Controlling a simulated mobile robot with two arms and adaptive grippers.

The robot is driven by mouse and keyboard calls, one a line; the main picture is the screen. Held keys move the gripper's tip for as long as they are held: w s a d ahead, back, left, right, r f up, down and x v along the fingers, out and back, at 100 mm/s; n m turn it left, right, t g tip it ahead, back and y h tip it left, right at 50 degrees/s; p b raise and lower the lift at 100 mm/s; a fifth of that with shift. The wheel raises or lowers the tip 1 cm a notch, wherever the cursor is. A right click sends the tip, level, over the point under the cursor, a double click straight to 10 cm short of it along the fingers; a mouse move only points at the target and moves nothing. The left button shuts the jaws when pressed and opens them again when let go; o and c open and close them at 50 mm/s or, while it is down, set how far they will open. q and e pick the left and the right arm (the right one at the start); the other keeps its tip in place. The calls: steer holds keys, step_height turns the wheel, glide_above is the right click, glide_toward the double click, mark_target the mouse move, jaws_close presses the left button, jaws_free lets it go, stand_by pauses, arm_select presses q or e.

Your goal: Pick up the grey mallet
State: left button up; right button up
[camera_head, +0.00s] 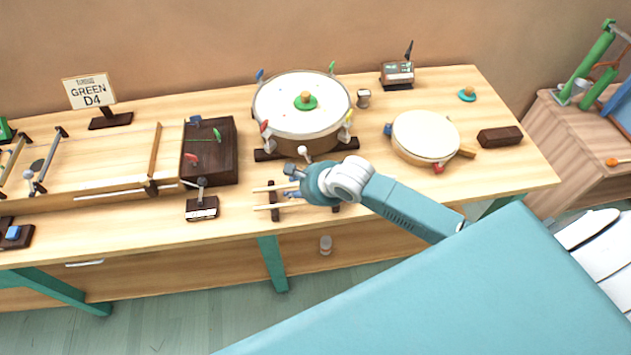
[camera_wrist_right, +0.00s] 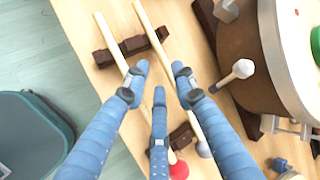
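The grey mallet (camera_wrist_right: 203,148) lies on a dark wooden rest in the right wrist view, its pale stick slanting up-left from the grey head. In the head view its stick (camera_head: 266,188) sticks out left of my right gripper, which hides the head. A red-headed mallet (camera_wrist_right: 179,169) lies beside it. My right gripper (camera_wrist_right: 160,76) is above the mallets with its three blue fingers spread, the grey mallet's stick passing between the fingertips. It also shows in the head view (camera_head: 291,182). I cannot tell whether any finger touches the stick. My left gripper is not in view.
A large drum (camera_head: 300,118) stands just behind the mallets, and a pale-headed peg (camera_wrist_right: 243,69) on its side is close to my right fingers. A smaller drum (camera_head: 425,137) is to the right.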

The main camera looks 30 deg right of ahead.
mark_target(291, 187)
steer(key=x, duration=0.4)
steer(key=shift+w+d+f+p, duration=0.1)
steer(key=shift+w+f+p, duration=0.05)
steer(key=shift+w+p, duration=0.15)
jaws_close()
